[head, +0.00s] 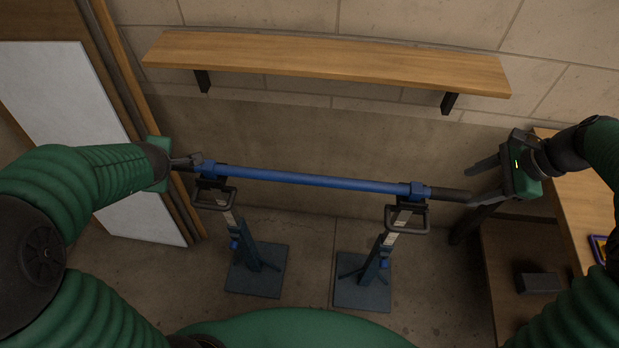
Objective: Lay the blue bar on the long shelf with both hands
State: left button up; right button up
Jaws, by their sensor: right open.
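The blue bar (310,179) lies level across two stands, with dark ends reaching past them. The long shelf (330,62) is a bare wooden board on the wall, above and behind the bar. My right gripper (464,201) is open at the bar's right end, with one finger above the dark end and one below it. My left gripper (190,163) is at the bar's left end. Its fingers are small and partly hidden there, so I cannot tell whether they are closed on the bar.
The left stand (257,270) and right stand (363,283) rest on the floor. A wooden bench (565,205) stands at the right, with a dark block (538,283) on its lower level. A white panel (75,130) leans at the left. Dark brackets (449,103) support the shelf.

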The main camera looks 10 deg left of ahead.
aim_at(455, 192)
pick_arm(q)
jog(key=x, duration=0.6)
jog(key=shift+w+a+f, duration=0.1)
jog(key=shift+w+f, duration=0.1)
jog(key=shift+f, duration=0.1)
pick_arm(e)
jog(key=x, duration=0.6)
jog(key=shift+a+f, duration=0.15)
jog(key=shift+f, duration=0.2)
pick_arm(q)
jog(key=shift+s, duration=0.1)
jog(key=shift+c, duration=0.8)
pick_arm(e)
jog(key=shift+c, duration=0.8)
pick_arm(q)
grip_shut()
pick_arm(e)
grip_shut()
pick_arm(q)
jog(key=shift+r, duration=0.15)
pick_arm(e)
jog(key=shift+w+r, duration=0.1)
jog(key=shift+r, duration=0.05)
